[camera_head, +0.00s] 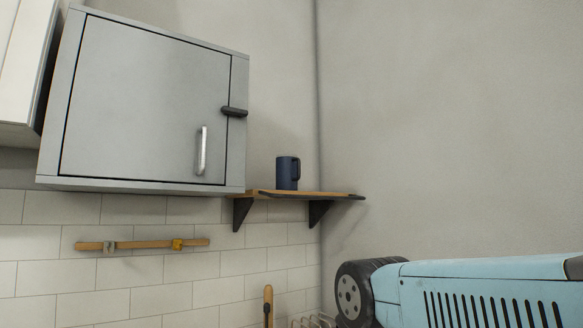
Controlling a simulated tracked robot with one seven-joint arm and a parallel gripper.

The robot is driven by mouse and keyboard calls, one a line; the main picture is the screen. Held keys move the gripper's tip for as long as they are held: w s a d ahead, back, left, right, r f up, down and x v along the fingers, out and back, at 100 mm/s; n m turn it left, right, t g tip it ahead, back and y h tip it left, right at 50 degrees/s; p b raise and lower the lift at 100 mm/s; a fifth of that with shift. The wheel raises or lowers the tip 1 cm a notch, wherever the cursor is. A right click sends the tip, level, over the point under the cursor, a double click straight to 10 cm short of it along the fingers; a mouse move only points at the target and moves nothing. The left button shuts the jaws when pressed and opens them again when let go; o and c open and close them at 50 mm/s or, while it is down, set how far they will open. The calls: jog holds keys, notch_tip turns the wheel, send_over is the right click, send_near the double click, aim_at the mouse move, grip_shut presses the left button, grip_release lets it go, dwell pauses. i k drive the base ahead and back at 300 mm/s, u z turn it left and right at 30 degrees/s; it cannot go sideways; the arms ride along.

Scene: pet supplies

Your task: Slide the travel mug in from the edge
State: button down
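A dark blue travel mug (287,174) stands upright on a small wooden wall shelf (327,194) in the head view. Its handle is on its right side. The mug is on the left-middle part of the visible board, and its base looks close to the front edge; the exact gap cannot be told. My gripper is not in view.
A grey wall cabinet (150,105) with a silver handle is left of the shelf. Black brackets (318,212) support the shelf. A wooden rail (143,244) is on the tiles below. A light blue body with a black wheel (470,290) fills the lower right.

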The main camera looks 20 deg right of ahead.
aim_at(288, 166)
jog(key=u, duration=1.25)
jog(key=i, duration=0.1)
jog(key=z, duration=3.05)
jog(key=i, duration=0.35)
jog(key=u, duration=0.6)
